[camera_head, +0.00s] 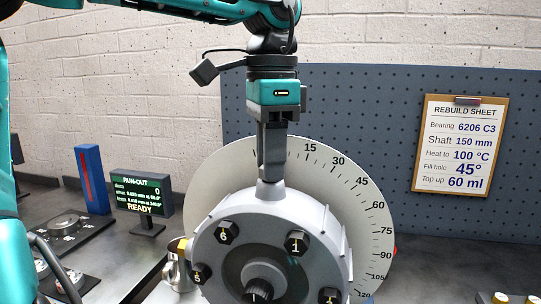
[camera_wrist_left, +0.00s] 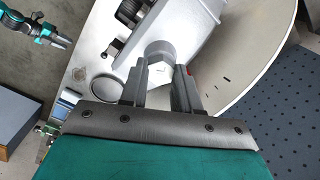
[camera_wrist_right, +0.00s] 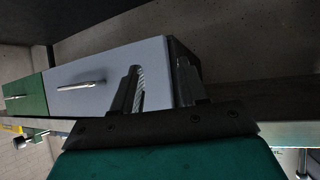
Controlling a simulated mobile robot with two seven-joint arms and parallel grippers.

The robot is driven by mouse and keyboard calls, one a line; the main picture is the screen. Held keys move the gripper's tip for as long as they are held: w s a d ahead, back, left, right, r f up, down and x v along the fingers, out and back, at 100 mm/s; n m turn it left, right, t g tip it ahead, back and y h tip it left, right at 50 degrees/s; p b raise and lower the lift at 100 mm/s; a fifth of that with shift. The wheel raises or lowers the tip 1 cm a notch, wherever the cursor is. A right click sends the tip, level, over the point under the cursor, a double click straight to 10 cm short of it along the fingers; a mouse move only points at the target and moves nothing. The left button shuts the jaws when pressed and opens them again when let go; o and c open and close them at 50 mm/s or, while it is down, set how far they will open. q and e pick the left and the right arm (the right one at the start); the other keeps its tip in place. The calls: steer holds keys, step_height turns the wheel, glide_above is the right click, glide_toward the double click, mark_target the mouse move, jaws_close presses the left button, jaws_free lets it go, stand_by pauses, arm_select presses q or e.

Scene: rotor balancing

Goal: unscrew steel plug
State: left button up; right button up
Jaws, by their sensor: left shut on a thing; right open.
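My left gripper (camera_head: 270,178) points straight down over the grey round housing (camera_head: 300,215) and is shut on the steel plug (camera_wrist_left: 158,50) at the housing's top. In the left wrist view the plug is a grey faceted piece at the fingertips (camera_wrist_left: 163,70). In the head view the fingers mostly hide it, and I cannot tell whether it is still seated. My right gripper (camera_wrist_right: 160,78) is open and empty, in front of a cabinet's drawers. It also shows at the upper left of the left wrist view (camera_wrist_left: 53,36), away from the housing.
A large pale degree dial (camera_head: 370,215) stands behind the housing. Left are a run-out display (camera_head: 142,193) reading READY, a blue block (camera_head: 92,180) and a metal cup (camera_head: 177,270). A rebuild sheet (camera_head: 460,145) hangs on the pegboard. Drawers (camera_wrist_right: 95,85) face the right gripper.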

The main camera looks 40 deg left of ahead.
arm_select(q)
steer(key=o, duration=1.1)
steer(key=shift+c, duration=0.2)
steer(key=shift+r+m+p, duration=0.1)
steer(key=shift+m+p, duration=0.2)
steer(key=shift+m, duration=0.7)
steer(key=m+p, duration=0.1)
steer(key=m, duration=0.3)
steer(key=m+p, duration=0.1)
steer(key=m, duration=1.1)
